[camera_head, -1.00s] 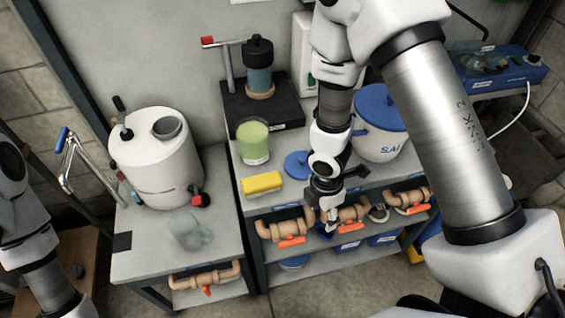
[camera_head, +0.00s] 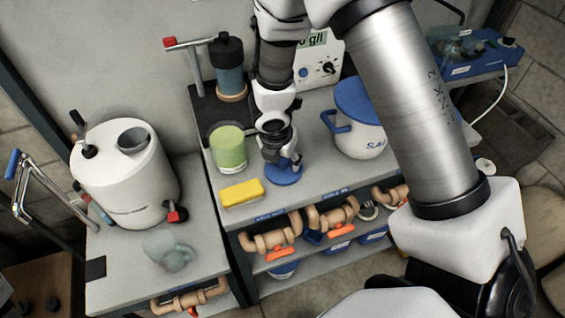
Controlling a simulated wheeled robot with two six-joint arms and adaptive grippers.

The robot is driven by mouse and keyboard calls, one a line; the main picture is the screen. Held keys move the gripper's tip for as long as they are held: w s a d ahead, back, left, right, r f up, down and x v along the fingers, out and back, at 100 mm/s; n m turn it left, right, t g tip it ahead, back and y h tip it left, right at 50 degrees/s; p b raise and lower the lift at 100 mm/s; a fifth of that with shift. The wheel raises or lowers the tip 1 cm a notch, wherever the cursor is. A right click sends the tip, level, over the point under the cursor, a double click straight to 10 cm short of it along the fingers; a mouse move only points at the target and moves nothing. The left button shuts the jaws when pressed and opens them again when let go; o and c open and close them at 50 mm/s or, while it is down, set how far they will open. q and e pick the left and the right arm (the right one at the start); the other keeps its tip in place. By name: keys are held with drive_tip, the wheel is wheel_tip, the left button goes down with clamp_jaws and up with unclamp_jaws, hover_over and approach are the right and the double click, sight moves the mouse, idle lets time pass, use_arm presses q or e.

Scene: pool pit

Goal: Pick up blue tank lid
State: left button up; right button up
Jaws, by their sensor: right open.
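A loose round blue lid (camera_head: 284,177) lies on the grey worktop, between the green jar and the white bucket. My right gripper (camera_head: 283,162) points down over the lid, with its fingers open. The fingers and wrist hide the far part of the lid. I cannot tell whether the fingertips touch it. A white tank (camera_head: 125,185) with a grey opening on top stands on the lower bench at the left. My left gripper is not in view.
A green jar (camera_head: 229,148) and a yellow sponge (camera_head: 241,193) stand close left of the lid. A white bucket with a blue cover (camera_head: 360,100) stands to the right. Pipes with orange valves (camera_head: 272,242) run below the worktop's front edge.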

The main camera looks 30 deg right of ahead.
drive_tip(key=shift+w+d+f, duration=0.1)
drive_tip(key=shift+w+f, duration=0.15)
drive_tip(key=shift+f, duration=0.4)
drive_tip(key=shift+s+r, duration=0.2)
drive_tip(key=shift+s, duration=0.15)
drive_tip(key=c, duration=0.4)
clamp_jaws()
